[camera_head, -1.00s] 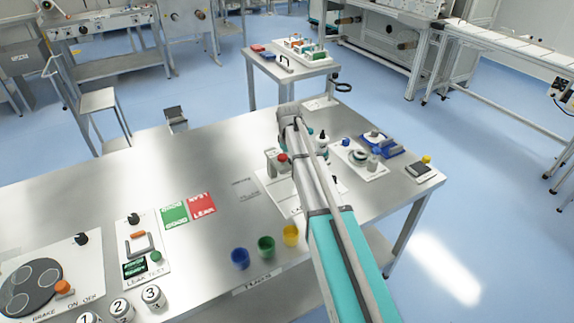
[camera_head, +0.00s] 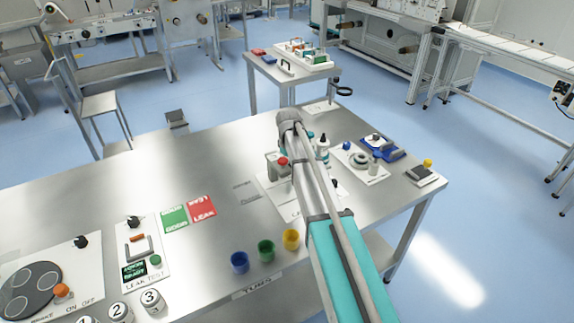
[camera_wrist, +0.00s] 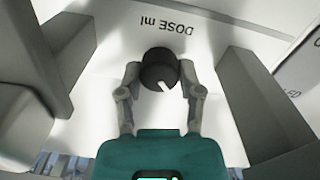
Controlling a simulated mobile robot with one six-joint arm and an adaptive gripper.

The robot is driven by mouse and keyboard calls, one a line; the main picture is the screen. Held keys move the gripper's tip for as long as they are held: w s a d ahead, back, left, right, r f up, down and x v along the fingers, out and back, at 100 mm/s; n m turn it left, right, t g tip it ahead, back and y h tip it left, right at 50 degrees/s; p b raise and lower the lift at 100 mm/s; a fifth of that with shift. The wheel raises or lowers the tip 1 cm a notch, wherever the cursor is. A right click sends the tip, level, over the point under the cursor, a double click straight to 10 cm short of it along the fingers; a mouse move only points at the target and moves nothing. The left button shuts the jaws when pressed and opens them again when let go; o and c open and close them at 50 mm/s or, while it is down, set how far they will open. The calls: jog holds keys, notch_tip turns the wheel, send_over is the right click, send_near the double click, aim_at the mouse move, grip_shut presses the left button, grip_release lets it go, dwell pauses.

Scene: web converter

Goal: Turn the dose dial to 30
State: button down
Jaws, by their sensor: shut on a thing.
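The dose dial (camera_wrist: 158,69) is a round black knob with a white pointer line, on a white panel (camera_wrist: 110,65) lettered "DOSE ml", seen upside down in the wrist view. The pointer points toward the lower right of that picture. My gripper (camera_wrist: 160,78) is shut on the dial, with one grey finger on each side of it. No scale numbers are readable around the dial. In the head view my arm covers the dial and gripper; part of the white dosing station (camera_head: 275,198) with a red button (camera_head: 283,161) shows beside my arm.
Grey blocks stand left (camera_wrist: 68,45) and right (camera_wrist: 245,95) of my gripper in the wrist view. Blue (camera_head: 240,262), green (camera_head: 266,250) and yellow (camera_head: 291,239) tubs stand at the table's front edge.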

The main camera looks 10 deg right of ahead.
jog(key=shift+s+a, duration=0.1)
jog(key=shift+m, duration=0.3)
jog(key=shift+s+m, duration=0.1)
jog(key=shift+m, duration=2.5)
jog(key=shift+c, duration=1.5)
grip_release()
jog(key=shift+o, duration=0.2)
